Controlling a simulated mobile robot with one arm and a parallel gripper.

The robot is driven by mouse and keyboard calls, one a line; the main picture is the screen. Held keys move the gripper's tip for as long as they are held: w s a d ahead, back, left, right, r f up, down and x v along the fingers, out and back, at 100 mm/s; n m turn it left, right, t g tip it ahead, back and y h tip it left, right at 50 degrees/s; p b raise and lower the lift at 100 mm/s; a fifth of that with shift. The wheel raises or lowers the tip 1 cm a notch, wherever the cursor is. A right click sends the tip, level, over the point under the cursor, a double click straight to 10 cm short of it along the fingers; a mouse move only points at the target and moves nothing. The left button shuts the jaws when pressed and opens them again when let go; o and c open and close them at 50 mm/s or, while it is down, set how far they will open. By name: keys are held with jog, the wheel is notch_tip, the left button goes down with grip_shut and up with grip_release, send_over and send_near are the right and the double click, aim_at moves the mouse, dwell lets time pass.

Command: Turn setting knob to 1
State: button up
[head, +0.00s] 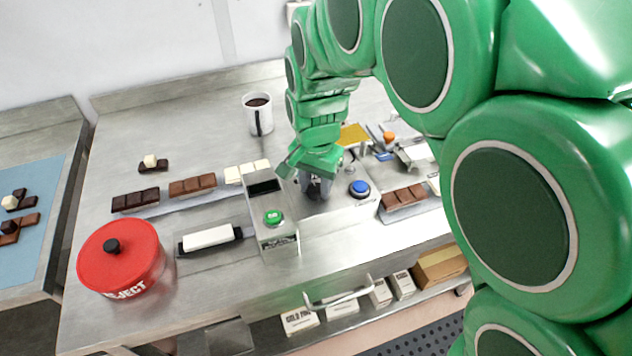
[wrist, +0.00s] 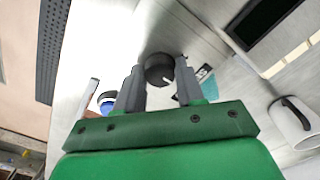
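The setting knob (wrist: 159,69) is a round black dial with a white pointer line, seen in the wrist view on a pale metal panel. The line points toward the lower right of that picture. My gripper (wrist: 160,77) has its two grey fingers on either side of the knob, with no gap visible between fingers and knob. In the head view my gripper (head: 315,188) is low over the panel, between the green button and the blue button, and hides most of the knob. The numbers of the scale cannot be read.
A box with a green button (head: 273,217) stands close left of my gripper, and a blue button (head: 359,188) is close right. A chocolate bar (head: 404,197) lies further right. A red reject pot (head: 120,257), a white block (head: 208,237) and a mug (head: 258,113) stand on the bench.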

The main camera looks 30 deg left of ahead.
jog(key=c, duration=0.3)
jog(key=shift+c, duration=0.2)
jog(key=n, duration=0.5)
jog(key=shift+n, duration=0.3)
jog(key=n, duration=0.5)
jog(key=shift+n, duration=0.4)
jog(key=o, duration=1)
jog(key=shift+o, duration=0.2)
